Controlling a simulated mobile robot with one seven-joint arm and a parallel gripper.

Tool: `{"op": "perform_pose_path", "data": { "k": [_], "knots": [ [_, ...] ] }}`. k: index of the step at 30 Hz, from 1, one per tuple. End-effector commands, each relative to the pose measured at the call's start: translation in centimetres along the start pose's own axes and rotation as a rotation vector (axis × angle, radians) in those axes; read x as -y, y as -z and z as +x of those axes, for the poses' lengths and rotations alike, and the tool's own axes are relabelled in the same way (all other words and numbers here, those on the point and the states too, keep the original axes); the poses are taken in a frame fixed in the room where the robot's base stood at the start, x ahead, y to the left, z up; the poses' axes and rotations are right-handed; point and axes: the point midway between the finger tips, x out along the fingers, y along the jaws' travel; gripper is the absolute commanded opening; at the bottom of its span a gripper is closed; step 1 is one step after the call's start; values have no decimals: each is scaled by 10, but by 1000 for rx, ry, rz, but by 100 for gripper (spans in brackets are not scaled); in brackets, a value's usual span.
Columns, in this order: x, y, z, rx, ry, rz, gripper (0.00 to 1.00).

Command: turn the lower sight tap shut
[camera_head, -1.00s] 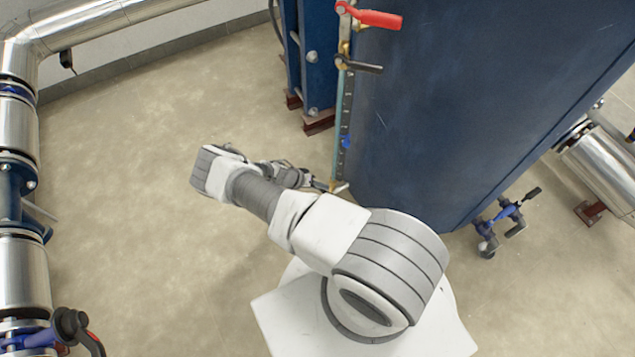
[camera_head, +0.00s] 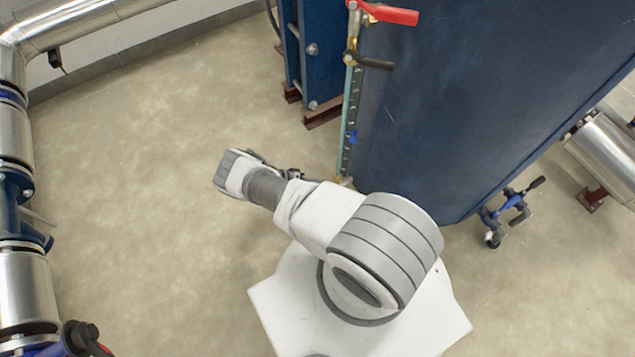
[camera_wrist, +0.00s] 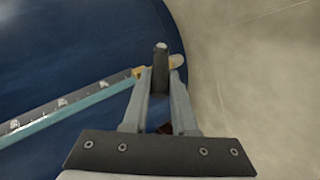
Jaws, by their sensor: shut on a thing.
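The lower sight tap's dark lever (camera_wrist: 160,68) stands between the fingers of my gripper (camera_wrist: 160,82) in the wrist view, and the gripper is shut on it. The sight glass (camera_wrist: 72,110), a pale blue-green tube with a scale, runs off to the left from there. There, my forearm mostly hides the gripper and the lever.
The upper sight tap has a dark lever (camera_head: 375,63), with a red-handled valve (camera_head: 390,13) above it. Steel pipes (camera_head: 22,150) line the left; the floor between is clear.

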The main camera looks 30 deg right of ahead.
Motion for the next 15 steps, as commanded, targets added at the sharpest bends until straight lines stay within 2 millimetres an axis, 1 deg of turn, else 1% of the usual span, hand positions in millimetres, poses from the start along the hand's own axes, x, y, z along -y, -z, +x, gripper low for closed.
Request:
{"op": "perform_pose_path", "data": {
  "k": [11, 12, 14, 15],
  "knots": [
    [1, -1, 1, 0, 0, -2, 0],
    [0, -1, 1, 0, -1, -2, 31],
    [0, -1, 1, 1, -1, -2, 42],
    [0, -1, 1, 1, -1, -2, 49]
  ]
}}
